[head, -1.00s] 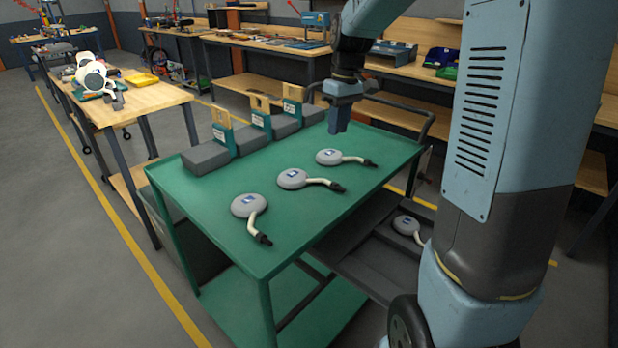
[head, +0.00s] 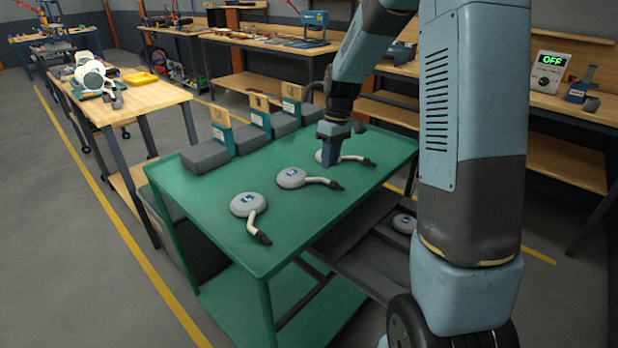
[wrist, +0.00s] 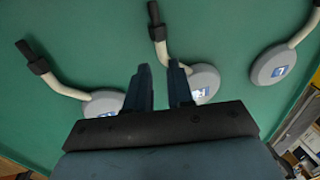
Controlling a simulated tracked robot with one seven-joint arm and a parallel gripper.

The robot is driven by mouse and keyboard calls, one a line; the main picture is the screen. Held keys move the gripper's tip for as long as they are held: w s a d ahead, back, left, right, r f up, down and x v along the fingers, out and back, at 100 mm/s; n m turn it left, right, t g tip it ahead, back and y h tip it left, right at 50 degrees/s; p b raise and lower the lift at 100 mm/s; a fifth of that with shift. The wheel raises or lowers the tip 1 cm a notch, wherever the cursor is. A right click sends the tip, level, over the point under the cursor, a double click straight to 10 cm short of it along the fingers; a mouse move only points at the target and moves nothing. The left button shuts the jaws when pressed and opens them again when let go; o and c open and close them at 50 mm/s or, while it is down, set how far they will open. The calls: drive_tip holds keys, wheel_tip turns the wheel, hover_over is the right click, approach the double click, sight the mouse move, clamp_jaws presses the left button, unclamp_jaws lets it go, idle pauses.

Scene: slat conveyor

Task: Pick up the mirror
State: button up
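Three grey round mirrors with white curved stems and dark ends lie flat on the green table (head: 215,200): a near one (head: 243,204), a middle one (head: 291,178) and a far one (head: 320,156). My gripper (head: 331,163) hangs over the far end, partly hiding the far mirror. In the wrist view my gripper (wrist: 160,78) is open, its fingers apart and nothing between them. There one mirror (wrist: 205,86) lies just right of the fingers, its disc partly covered by the right finger. Another mirror (wrist: 103,101) is left, partly hidden, and a third (wrist: 273,64) is farther right.
Grey blocks with teal and wooden uprights (head: 262,118) line the table's back-left edge. Another mirror (head: 404,223) lies on the dark slatted surface (head: 375,257) at the right, partly hidden by my arm. A box reading OFF (head: 549,71) stands on a bench.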

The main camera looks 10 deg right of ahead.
sight(307, 182)
drive_tip(key=shift+s+a+f, duration=0.15)
drive_tip(key=shift+f, duration=0.75)
drive_tip(key=shift+s+a+f, duration=0.1)
drive_tip(key=shift+f, duration=0.75)
drive_tip(key=shift+s+a+f, duration=0.15)
drive_tip(key=shift+f, duration=0.75)
drive_tip(key=shift+c, duration=0.4)
clamp_jaws()
